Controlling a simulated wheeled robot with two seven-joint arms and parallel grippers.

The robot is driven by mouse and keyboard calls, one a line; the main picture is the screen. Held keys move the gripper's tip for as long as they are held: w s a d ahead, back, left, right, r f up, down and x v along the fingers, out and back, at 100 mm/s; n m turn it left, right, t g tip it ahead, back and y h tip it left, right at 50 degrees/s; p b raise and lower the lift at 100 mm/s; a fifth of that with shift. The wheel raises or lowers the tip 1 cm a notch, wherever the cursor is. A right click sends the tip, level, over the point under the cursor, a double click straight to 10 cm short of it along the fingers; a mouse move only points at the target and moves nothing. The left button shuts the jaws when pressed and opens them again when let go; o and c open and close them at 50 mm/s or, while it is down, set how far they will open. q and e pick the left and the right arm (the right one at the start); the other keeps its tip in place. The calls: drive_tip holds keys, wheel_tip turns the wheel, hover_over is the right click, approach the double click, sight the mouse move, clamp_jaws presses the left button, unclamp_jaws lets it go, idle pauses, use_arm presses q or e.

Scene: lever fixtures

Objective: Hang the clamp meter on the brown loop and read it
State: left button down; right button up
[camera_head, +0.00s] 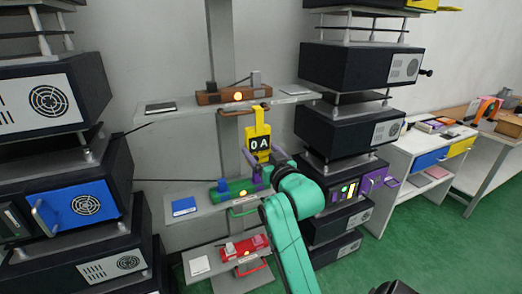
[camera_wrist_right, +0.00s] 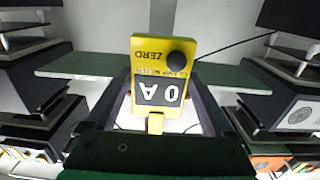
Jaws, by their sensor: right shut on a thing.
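The yellow clamp meter (camera_head: 259,141) is upright in front of the shelves, its dark display reading "0 A". It shows upside down in the right wrist view (camera_wrist_right: 136,70), with its black knob and the word "ZERO". My right gripper (camera_head: 260,160) is shut on the meter's lower body. The brown loop (camera_head: 234,112) sticks out below the front of the brown fixture (camera_head: 222,98) on the top shelf. The meter's jaw top is beside the loop's right end in the head view. I cannot tell whether it is around the loop or in front of it. My left gripper is out of view.
A green fixture (camera_head: 229,192) stands on the middle shelf, and a red fixture (camera_head: 243,247) with a red loop (camera_head: 253,269) on the lower shelf. Dark equipment stacks flank the shelves; the left one has a blue panel (camera_head: 77,209). Green floor (camera_head: 430,245) is clear at the right.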

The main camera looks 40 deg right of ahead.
sight(253, 142)
drive_tip(key=x, duration=0.6)
drive_tip(key=shift+a+b, duration=0.1)
drive_tip(key=shift+b, duration=0.3)
drive_tip(key=shift+w+d+f+b, duration=0.15)
drive_tip(key=shift+w+f+b, duration=0.2)
drive_tip(key=shift+f, duration=0.2)
drive_tip(key=shift+w+d+f+b, duration=0.1)
drive_tip(key=shift+w+f+b, duration=0.25)
drive_tip(key=shift+f, duration=0.15)
drive_tip(key=o, duration=1.5)
